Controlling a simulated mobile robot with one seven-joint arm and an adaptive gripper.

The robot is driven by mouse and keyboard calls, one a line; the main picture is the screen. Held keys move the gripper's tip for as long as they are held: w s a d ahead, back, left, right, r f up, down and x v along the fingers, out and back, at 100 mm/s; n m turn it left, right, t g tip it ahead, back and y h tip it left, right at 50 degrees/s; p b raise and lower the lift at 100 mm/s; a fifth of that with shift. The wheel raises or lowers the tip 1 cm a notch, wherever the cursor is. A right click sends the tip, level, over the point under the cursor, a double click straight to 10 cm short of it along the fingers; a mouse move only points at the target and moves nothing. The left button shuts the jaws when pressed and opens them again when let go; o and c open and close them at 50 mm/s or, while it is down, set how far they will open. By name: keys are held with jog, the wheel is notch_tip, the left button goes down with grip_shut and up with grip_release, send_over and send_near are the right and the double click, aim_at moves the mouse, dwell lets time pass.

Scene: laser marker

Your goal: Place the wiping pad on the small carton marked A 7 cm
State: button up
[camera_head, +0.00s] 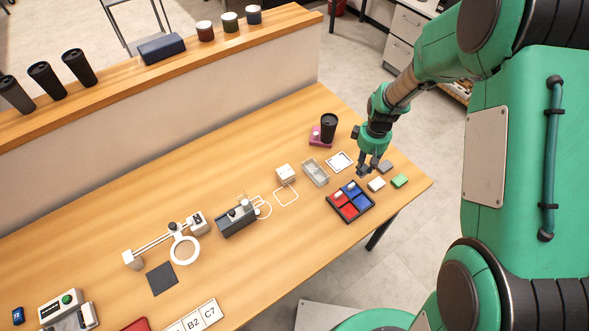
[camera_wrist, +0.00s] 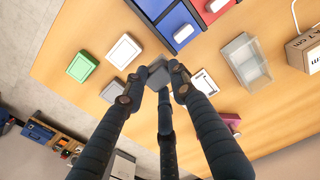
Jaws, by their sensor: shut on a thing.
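My gripper (camera_head: 367,170) is low over the right end of the table. In the wrist view, its fingers (camera_wrist: 157,77) are closed around a small grey pad (camera_wrist: 158,74), which looks like the wiping pad and is partly hidden by the fingertips. I cannot tell how far it is above the table. The small carton (camera_head: 285,173) stands on the table to the left of my gripper, beyond the clear tray. It also shows at the right edge of the wrist view (camera_wrist: 304,50), with "7 cm" printed on it.
A clear tray (camera_head: 315,172) and a white framed square (camera_head: 340,161) lie between gripper and carton. A red and blue divided tray (camera_head: 350,202) is in front. Grey (camera_head: 386,166), white (camera_head: 376,184) and green (camera_head: 399,180) blocks lie close by. A black cup (camera_head: 328,127) stands behind.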

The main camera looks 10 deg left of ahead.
jog(key=s+a+r, duration=0.2)
jog(key=s+a, duration=0.7)
jog(key=a, duration=0.1)
jog(key=s+a+r, duration=0.3)
jog(key=s+a, duration=0.5)
jog(key=a, duration=0.2)
jog(key=shift+s, duration=0.4)
send_over(285, 172)
jog(key=shift+w+f, duration=0.1)
jog(key=shift+f, duration=0.65)
jog(key=shift+f+b, duration=0.3)
jog(key=shift+f, duration=1.4)
jog(key=shift+f, duration=0.2)
